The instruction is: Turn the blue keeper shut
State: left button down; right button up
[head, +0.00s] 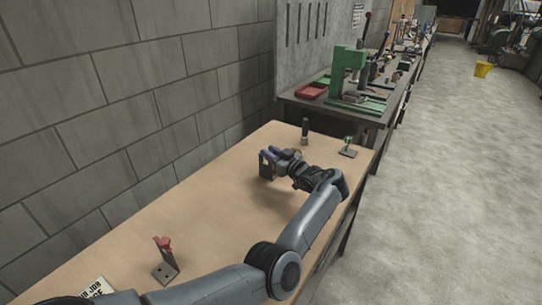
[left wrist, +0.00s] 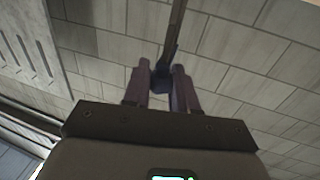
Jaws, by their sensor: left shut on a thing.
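My left gripper (head: 274,157) is over the far part of the wooden workbench. In the left wrist view its two fingers (left wrist: 160,76) are closed on a dark blue piece, which I take to be the blue keeper (left wrist: 161,81). A dark, narrow bar (left wrist: 175,32) runs up from between the fingertips in that view. In the head view a dark upright plate (head: 265,165) stands at the fingertips, with a bluish part at its top. The gripper hides much of the keeper, so I cannot tell its angle. My right gripper is not in view.
A red-topped bracket (head: 164,262) stands on the near bench. A green-topped bracket (head: 348,151) and a dark upright cylinder (head: 305,131) stand beyond the gripper. A block wall (head: 120,110) borders the left side. A second bench holds a green press (head: 346,70).

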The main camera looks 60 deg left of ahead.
pick_arm(q)
jog(key=c, duration=0.9)
grip_release()
jog(key=shift+c, duration=0.2)
jog(key=shift+d, duration=0.1)
jog(key=w+d+p, duration=0.1)
jog(key=d, duration=0.9)
jog(key=shift+w+d, duration=0.2)
jog(key=shift+w, duration=0.15)
